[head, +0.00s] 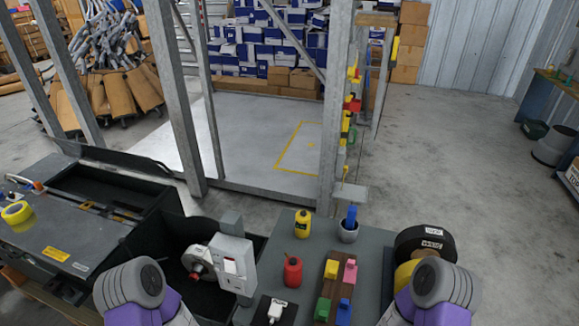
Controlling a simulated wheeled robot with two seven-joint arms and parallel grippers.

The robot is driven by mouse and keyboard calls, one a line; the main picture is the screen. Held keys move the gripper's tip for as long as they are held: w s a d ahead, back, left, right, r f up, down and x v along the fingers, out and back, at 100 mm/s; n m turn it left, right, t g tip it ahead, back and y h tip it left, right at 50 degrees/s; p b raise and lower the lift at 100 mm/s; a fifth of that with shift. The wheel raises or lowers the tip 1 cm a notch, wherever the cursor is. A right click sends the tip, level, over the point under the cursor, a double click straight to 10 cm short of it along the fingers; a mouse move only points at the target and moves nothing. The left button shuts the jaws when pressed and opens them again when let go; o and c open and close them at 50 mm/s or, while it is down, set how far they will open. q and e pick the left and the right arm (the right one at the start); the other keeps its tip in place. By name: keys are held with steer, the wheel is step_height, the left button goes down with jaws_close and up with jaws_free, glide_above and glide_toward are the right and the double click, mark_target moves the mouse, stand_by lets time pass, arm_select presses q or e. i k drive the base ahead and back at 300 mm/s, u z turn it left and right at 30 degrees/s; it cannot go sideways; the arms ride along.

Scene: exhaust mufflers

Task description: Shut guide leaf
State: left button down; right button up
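A grey steel frame (180,120) stands on the floor ahead, with upright posts and a diagonal brace. At its right post (330,130) a narrow metal panel-like part (385,75) stands out to the right, apart from the post at the top. I cannot tell for certain whether this is the guide leaf. Coloured red, yellow and green pieces (351,104) hang along the post. Only my grey and purple arm links show at the bottom left and bottom right. Both grippers are outside the view.
A grey workbench (273,246) near me carries bottles, a cup and coloured blocks. A black open bin (176,238) and a dark case (82,217) sit left. Black rolls (424,243) stand right. Concrete floor (450,150) is clear to the right of the frame.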

mark_target(129, 162)
steer(key=u, duration=0.05)
steer(key=k, duration=0.5)
steer(key=u, duration=2.3)
steer(key=i, duration=2.8)
steer(key=z, duration=3.3)
